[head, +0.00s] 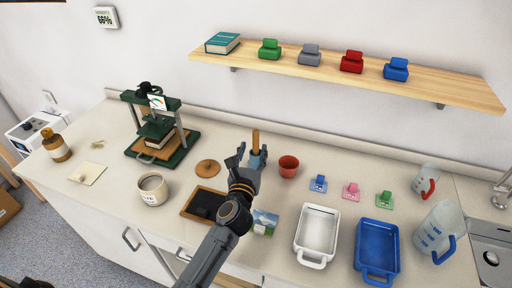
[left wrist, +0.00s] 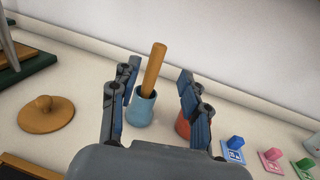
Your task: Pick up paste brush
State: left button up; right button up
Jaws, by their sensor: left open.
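A wooden handle (head: 256,140), likely the paste brush, stands up out of a small light-blue cup (head: 262,152) at the back of the counter. Its lower end is hidden in the cup. My left gripper (head: 247,163) is open just in front of the cup. In the left wrist view the gripper (left wrist: 159,74) has a finger on each side, with the handle (left wrist: 153,70) and the cup (left wrist: 141,108) showing between them, nearer the left finger. I see no contact with the handle.
A terracotta cup (head: 288,166) stands close right of the blue cup; the right finger partly covers it in the wrist view. A round wooden lid (head: 207,168) lies left. A green press (head: 157,137) stands farther left. White (head: 317,231) and blue (head: 377,248) trays lie right. A shelf (head: 350,78) hangs above.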

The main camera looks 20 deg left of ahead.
aim_at(255, 137)
pick_arm(q)
jog(key=w, duration=0.2)
jog(key=shift+w+a+f, duration=0.15)
jog(key=shift+w, duration=0.15)
jog(key=shift+w+a+r, duration=0.15)
jog(key=shift+w+r, duration=0.05)
jog(key=shift+w, duration=0.35)
jog(key=w, duration=0.3)
jog(key=shift+w+a, duration=0.25)
jog(key=shift+a, duration=0.1)
jog(key=shift+w+f, duration=0.1)
jog(key=shift+w, duration=0.2)
jog(key=shift+s, duration=0.1)
jog(key=shift+c, duration=0.4)
jog(key=c, duration=0.8)
grip_shut()
pick_arm(e)
jog(key=w, duration=0.2)
jog(key=shift+w+a+r, duration=0.1)
jog(key=shift+w+r, duration=0.15)
jog(key=shift+w, duration=0.15)
